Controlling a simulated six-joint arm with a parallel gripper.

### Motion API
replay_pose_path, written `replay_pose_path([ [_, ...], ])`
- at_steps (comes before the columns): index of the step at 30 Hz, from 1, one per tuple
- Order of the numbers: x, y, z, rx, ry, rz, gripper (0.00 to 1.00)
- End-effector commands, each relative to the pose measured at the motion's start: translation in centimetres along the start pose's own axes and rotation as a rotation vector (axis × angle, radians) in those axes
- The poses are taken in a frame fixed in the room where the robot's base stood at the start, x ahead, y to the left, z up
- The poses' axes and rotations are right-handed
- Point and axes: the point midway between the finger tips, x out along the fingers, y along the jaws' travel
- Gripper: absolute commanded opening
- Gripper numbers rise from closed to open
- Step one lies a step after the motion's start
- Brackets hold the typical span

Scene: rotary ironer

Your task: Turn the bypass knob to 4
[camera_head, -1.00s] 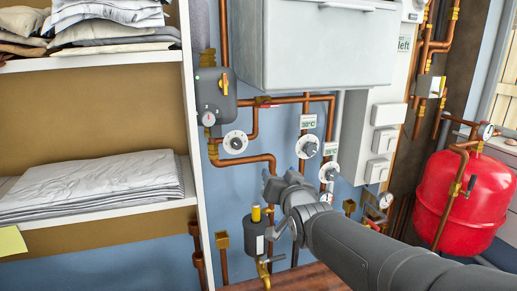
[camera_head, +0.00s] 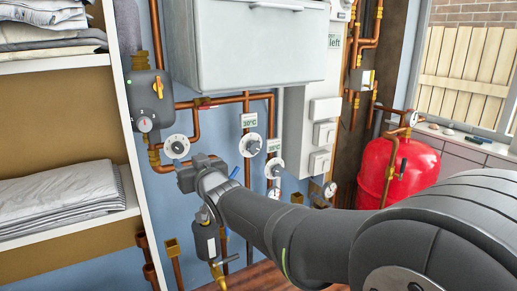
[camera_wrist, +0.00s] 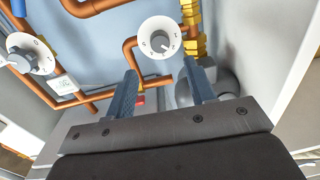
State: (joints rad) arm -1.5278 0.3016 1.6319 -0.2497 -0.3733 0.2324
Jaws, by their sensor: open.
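A white round dial with a grey knob (camera_head: 177,146) sits on the copper pipes beside the grey pump unit. It carries no temperature tag, and I take it for the bypass knob. The same dial appears in the wrist view (camera_wrist: 159,39), just beyond the fingertips, with small marks on its rim; its setting is too small to read surely. My gripper (camera_head: 192,170) is just below and right of this dial in the head view. In the wrist view my gripper (camera_wrist: 161,70) is open and empty, its two fingers spread below the dial, apart from it.
Two similar dials, tagged 30°C (camera_head: 250,145) and 35°C (camera_head: 275,168), are to the right. The grey pump unit (camera_head: 149,100) and copper pipes are close by. A shelf with linen (camera_head: 60,195) borders the left; a red tank (camera_head: 395,170) stands right.

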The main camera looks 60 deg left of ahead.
Motion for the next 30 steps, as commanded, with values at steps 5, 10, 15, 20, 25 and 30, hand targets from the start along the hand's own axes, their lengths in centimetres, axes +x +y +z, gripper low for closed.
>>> replay_pose_path([
  [5, 3.3, 0.0, 0.1, 0.001, 0.000, 0.000, 0.50],
  [10, 5.9, 0.0, 0.1, 0.000, 0.000, 0.000, 0.50],
  [15, 7.4, 0.0, 0.0, 0.000, 0.001, 0.000, 0.50],
  [20, 7.9, 0.0, 0.0, 0.000, -0.001, 0.000, 0.50],
  [25, 8.0, 0.0, 0.0, 0.001, 0.000, 0.000, 0.50],
  [30, 7.9, 0.0, 0.0, 0.001, 0.000, 0.000, 0.31],
])
